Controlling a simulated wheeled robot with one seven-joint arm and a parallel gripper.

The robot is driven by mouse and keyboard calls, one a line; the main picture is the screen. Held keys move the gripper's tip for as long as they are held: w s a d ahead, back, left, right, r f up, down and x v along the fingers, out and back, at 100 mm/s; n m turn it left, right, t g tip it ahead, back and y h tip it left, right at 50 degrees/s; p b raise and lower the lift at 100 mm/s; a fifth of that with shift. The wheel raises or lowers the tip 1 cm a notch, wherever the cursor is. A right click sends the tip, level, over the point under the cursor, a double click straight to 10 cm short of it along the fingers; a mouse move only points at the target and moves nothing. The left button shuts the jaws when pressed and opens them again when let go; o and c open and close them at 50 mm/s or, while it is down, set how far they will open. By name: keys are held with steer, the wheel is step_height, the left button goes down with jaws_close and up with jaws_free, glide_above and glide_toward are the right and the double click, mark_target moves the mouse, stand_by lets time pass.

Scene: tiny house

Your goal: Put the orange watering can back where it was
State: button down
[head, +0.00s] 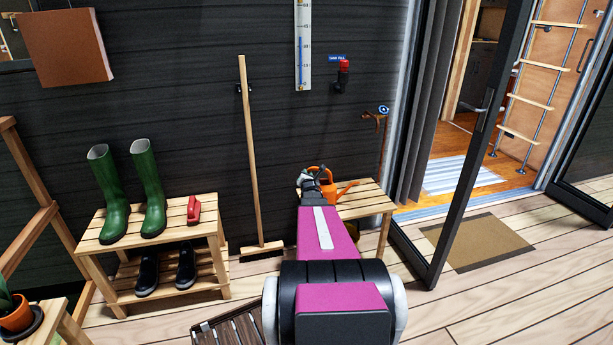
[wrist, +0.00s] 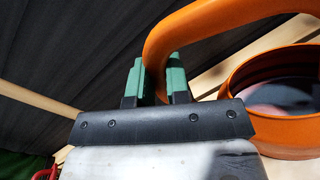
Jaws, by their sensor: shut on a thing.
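The orange watering can (head: 343,191) is at the small slatted wooden table (head: 370,200) by the dark wall, partly hidden behind my arm in the head view. In the wrist view its handle (wrist: 200,28) arches up from the left, and its round open body (wrist: 285,100) is at the right. My gripper (wrist: 160,85) has its green fingertips closed around the handle's lower left part. In the head view my gripper (head: 312,178) is at the can's left side. I cannot tell whether the can's base touches the tabletop.
A shoe bench (head: 160,222) with green boots (head: 148,185), a red object (head: 194,210) and black shoes stands at the left. A broom (head: 252,150) leans on the wall left of my arm. An open glass door (head: 470,150) stands right of the table.

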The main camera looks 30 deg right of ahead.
steer(key=c, duration=1.1)
jaws_free()
steer(key=v, duration=1.2)
steer(key=s+a+f+m+g+y, duration=0.15)
steer(key=a+m+g, duration=0.25)
steer(key=a+m, duration=0.4)
steer(key=s+a+f+m+g+y, duration=0.1)
steer(key=a+m+g+y, duration=0.3)
steer(key=a, duration=0.6)
steer(key=s+a+r+m+g+y, duration=0.1)
steer(key=s+a+m+g, duration=0.7)
steer(key=s+a+m, duration=0.5)
steer(key=s+a, duration=0.1)
steer(key=a, duration=0.4)
steer(key=shift+s+r+m+g, duration=0.2)
steer(key=shift+m+g, duration=0.1)
steer(key=shift+m, duration=0.1)
